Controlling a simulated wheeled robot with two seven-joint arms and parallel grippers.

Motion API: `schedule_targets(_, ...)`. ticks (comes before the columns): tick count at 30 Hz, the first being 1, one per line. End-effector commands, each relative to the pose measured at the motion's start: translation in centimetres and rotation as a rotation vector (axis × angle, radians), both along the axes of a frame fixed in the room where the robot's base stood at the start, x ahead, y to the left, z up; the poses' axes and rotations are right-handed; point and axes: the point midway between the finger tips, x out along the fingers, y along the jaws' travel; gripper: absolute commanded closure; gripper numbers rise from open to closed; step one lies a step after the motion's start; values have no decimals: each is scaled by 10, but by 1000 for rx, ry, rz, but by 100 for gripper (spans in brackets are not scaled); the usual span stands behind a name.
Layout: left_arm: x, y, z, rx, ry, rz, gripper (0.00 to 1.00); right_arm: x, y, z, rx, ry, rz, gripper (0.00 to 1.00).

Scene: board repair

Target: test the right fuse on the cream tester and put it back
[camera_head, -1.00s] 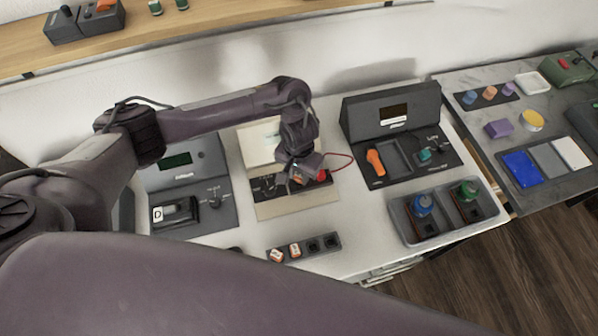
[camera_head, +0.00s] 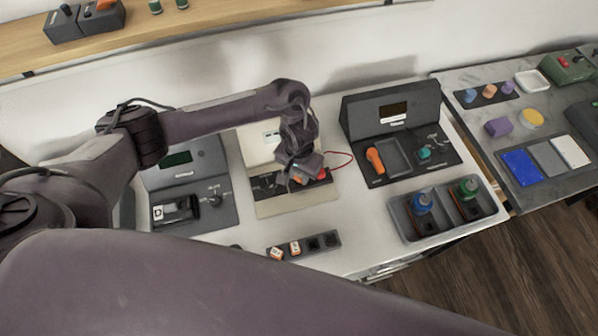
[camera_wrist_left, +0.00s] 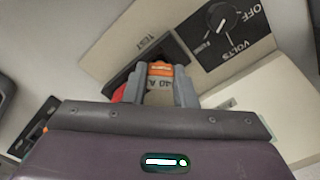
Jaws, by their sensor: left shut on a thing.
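The cream tester (camera_head: 290,205) stands mid-bench. The left wrist view shows its cream face (camera_wrist_left: 128,35), marked TEST, and a black dial panel (camera_wrist_left: 222,30) with OFF and VOLTS. My left gripper (camera_head: 306,178) is over the tester's front. In the wrist view its fingers (camera_wrist_left: 158,90) are shut on a fuse (camera_wrist_left: 160,71) with an orange end and "40 A" lettering. A dark test block (camera_wrist_left: 125,75) lies right behind the fuse; I cannot tell whether the fuse sits in it. My right gripper is not in view.
A dark fuse holder (camera_head: 316,244) in front has two red-and-white fuses at left and two empty slots at right. A grey meter (camera_head: 190,170) stands left, a dark station (camera_head: 388,112) right. A tray (camera_head: 443,222) holds blue and green items. A red wire (camera_head: 345,155) loops beside the gripper.

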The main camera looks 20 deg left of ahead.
Motion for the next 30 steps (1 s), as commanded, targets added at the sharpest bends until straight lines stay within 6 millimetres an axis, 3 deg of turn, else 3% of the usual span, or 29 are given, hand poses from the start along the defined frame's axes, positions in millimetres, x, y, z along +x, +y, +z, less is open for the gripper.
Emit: schedule_targets(30,0,0,-3,0,0,0,99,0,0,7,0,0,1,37)
